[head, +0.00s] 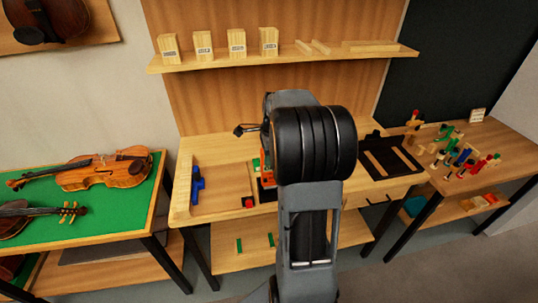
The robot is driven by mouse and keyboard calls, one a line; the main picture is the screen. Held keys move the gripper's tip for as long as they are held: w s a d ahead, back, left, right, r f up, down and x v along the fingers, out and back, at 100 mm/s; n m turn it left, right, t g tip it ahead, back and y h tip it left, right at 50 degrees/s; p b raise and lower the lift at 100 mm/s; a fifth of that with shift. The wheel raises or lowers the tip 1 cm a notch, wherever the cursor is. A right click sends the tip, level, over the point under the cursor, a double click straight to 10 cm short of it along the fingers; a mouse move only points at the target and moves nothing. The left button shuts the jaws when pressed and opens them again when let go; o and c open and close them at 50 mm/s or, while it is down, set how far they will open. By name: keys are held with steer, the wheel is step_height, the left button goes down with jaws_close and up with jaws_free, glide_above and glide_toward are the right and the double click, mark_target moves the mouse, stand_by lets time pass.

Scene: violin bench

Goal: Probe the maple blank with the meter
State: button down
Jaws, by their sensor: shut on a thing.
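Several pale upright wood blanks stand on the shelf, each with a small white label too small to read: the far left one (170,48), two in the middle (203,46) (237,44) and the right one (269,42). I cannot tell which is maple. A small orange and dark thing (267,182) shows in part beside my arm over the bench. I cannot tell whether it is the meter.
The wooden shelf (210,63) also bears flat strips (312,47). Violins (105,171) lie on the left green table (115,205). The right table (505,150) holds coloured clamps (465,158).

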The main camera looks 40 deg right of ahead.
mark_target(270, 170)
steer(key=shift+f+b, duration=1.1)
steer(key=shift+f, duration=0.7)
steer(key=c, duration=0.7)
jaws_free()
steer(key=shift+r, duration=0.1)
